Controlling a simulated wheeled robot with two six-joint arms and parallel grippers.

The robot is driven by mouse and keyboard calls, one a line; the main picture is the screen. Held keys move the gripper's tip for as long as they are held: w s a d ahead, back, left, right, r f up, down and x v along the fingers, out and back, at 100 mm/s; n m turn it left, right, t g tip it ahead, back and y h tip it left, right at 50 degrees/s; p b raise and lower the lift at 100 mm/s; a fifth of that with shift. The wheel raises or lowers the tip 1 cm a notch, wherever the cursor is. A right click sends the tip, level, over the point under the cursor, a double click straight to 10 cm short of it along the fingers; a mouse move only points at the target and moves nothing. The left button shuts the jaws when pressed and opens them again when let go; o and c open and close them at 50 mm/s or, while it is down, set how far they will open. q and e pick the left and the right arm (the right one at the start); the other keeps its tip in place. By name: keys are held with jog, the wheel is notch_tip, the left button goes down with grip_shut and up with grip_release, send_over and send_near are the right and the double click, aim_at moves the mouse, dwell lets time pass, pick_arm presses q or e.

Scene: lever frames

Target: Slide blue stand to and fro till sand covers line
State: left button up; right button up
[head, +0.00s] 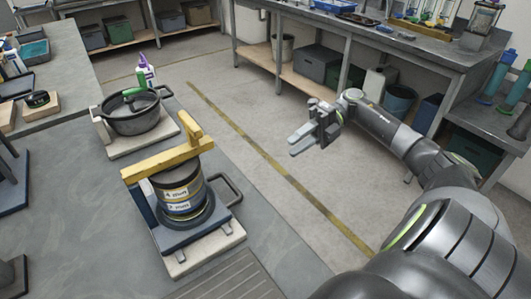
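A blue-grey stand (177,238) sits on a pale base block (208,251) on the grey bench. A dark round jar with yellow bands and white labels (181,191) stands on it, and a yellow bar (160,160) crosses over the jar's top. A dark loop handle (229,190) sticks out on the stand's right side. I cannot make out sand or a level line in the jar. My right gripper (293,143) is over the floor, right of the bench and well apart from the stand. Its two fingers are slightly parted, with nothing between them. My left gripper is not in view.
A ribbed mat (232,279) lies in front. Open floor separates this bench from the far workbench (340,35).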

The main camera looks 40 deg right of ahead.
jog(key=f+b, duration=0.1)
jog(key=b, duration=0.2)
jog(key=p, duration=0.1)
send_near(235, 187)
jog(key=x, duration=0.8)
jog(key=shift+s+a+f, duration=0.1)
jog(key=shift+a+f, duration=0.1)
jog(key=shift+f, duration=0.05)
jog(key=shift+x, duration=0.85)
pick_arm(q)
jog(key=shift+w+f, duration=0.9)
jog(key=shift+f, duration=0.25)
pick_arm(e)
jog(key=shift+f, duration=0.1)
jog(key=shift+c, duration=0.3)
jog(key=c, duration=0.5)
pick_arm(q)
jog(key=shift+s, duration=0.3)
pick_arm(e)
grip_shut()
